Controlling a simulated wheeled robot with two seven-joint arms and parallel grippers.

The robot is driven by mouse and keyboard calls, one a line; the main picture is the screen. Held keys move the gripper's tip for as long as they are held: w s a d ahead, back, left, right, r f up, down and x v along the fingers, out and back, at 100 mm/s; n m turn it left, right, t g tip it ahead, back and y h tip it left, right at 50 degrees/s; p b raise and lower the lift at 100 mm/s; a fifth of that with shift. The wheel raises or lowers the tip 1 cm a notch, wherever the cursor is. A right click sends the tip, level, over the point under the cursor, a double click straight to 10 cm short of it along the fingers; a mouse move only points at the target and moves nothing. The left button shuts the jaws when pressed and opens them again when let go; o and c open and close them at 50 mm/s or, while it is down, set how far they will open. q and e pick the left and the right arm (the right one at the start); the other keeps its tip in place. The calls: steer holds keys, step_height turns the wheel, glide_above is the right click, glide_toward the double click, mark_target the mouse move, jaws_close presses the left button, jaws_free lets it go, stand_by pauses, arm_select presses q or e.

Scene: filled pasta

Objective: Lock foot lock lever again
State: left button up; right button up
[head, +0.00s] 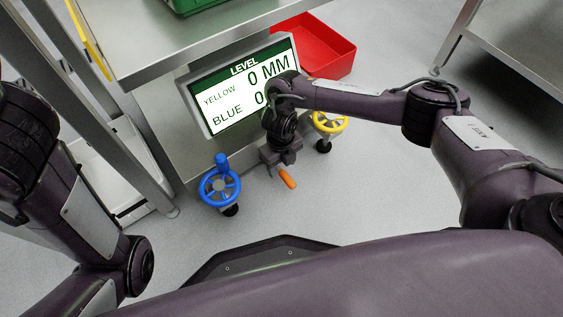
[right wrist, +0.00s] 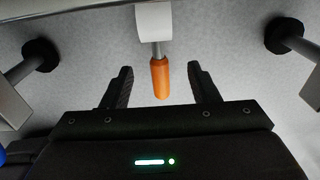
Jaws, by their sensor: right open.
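The foot lock lever has an orange grip (head: 288,178) and sticks out low at the front of the steel machine, between the blue handwheel (head: 219,184) and the yellow handwheel (head: 328,121). In the right wrist view the lever's orange grip (right wrist: 160,79) hangs from a grey rod under a white round fitting (right wrist: 154,22). My right gripper (right wrist: 160,85) is open, with one finger on each side of the grip and a gap on both sides. In the head view my right gripper (head: 280,158) is just above the lever, its fingers partly hidden. My left gripper is not in view.
A display (head: 243,84) on the machine reads LEVEL, YELLOW 0 MM, and BLUE 0, partly hidden by my right arm. A red bin (head: 322,52) stands behind. Black feet (right wrist: 40,55) flank the lever. The floor (head: 330,200) in front is clear.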

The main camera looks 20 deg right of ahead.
mark_target(277, 167)
step_height(277, 167, up, 10)
steer(key=w+p, duration=0.1)
steer(key=p, duration=0.6)
steer(key=shift+a, duration=0.3)
steer(key=shift+f, duration=0.1)
